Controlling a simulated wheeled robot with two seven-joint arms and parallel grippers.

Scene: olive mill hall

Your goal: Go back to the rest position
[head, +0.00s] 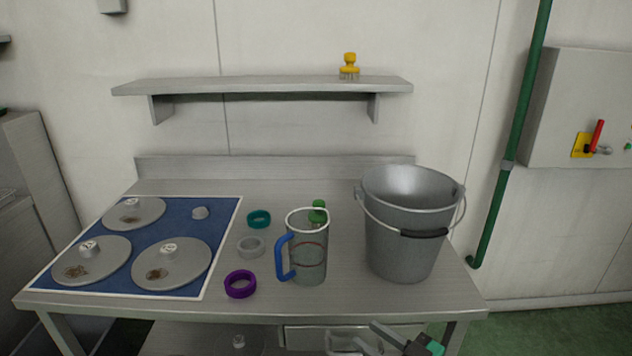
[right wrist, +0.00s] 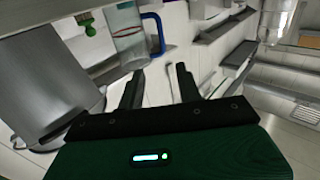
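My right gripper (head: 374,336) shows at the bottom of the head view, in front of the table's front edge and below the worktop. In the right wrist view its two fingers (right wrist: 159,72) stand apart with nothing between them. It touches none of the things on the table. My left gripper is not in view.
The steel table (head: 180,305) bears a blue mat (head: 205,225) with several lidded discs, three rings, a clear jug (head: 312,262) with a blue handle, a green-topped object (head: 318,212) behind it, and a metal bucket (head: 395,255). A wall shelf (head: 260,86) holds a yellow brush (head: 349,66).

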